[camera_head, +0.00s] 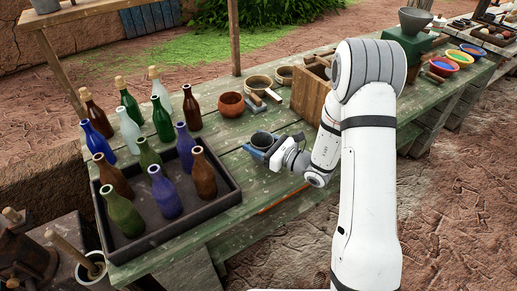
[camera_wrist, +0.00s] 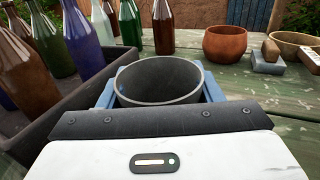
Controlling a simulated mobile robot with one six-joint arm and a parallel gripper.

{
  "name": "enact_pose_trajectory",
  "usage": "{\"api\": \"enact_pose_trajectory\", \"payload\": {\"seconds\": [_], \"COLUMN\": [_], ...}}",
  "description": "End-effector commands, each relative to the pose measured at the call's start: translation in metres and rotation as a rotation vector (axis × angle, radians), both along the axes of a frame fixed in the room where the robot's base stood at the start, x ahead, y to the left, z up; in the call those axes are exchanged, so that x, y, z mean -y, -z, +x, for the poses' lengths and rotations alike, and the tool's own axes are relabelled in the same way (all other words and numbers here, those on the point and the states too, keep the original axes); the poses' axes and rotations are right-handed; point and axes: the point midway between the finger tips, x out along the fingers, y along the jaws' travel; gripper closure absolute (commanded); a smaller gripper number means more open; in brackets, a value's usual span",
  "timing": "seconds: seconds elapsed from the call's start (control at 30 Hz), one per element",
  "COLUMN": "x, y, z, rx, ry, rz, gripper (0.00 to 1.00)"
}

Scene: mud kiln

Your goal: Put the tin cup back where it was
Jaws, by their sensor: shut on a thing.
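The tin cup (camera_head: 263,139) is a dark grey, round, open-topped cup over the green plank table, right of the bottle tray. In the wrist view the tin cup (camera_wrist: 158,82) is upright and looks empty, with a thin pale rim. My gripper (camera_head: 261,149) comes in from the right and is shut on the cup. In the wrist view the blue fingers of my gripper (camera_wrist: 158,94) sit on the cup's left and right sides. The cup's base is hidden, so I cannot tell whether it touches the table.
A dark tray (camera_head: 186,221) with several bottles is close to the cup's left; more bottles stand behind it. A brown clay bowl (camera_head: 231,105) and a wooden crate (camera_head: 309,95) stand farther back. Some bare table (camera_head: 207,132) shows between tray and bowl.

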Motion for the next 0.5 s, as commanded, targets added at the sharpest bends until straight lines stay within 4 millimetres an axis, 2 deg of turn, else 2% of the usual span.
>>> {"api": "enact_pose_trajectory", "payload": {"seconds": [0.1,0.2,0.5], "x": [0.000,0.001,0.001], "y": [0.019,0.027,0.028], "z": [0.000,0.000,0.000], "rx": [-0.004,-0.002,0.000], "ry": [0.001,0.001,0.002], "rz": [0.000,0.000,0.000], "gripper": [0.64,0.64,0.64]}}
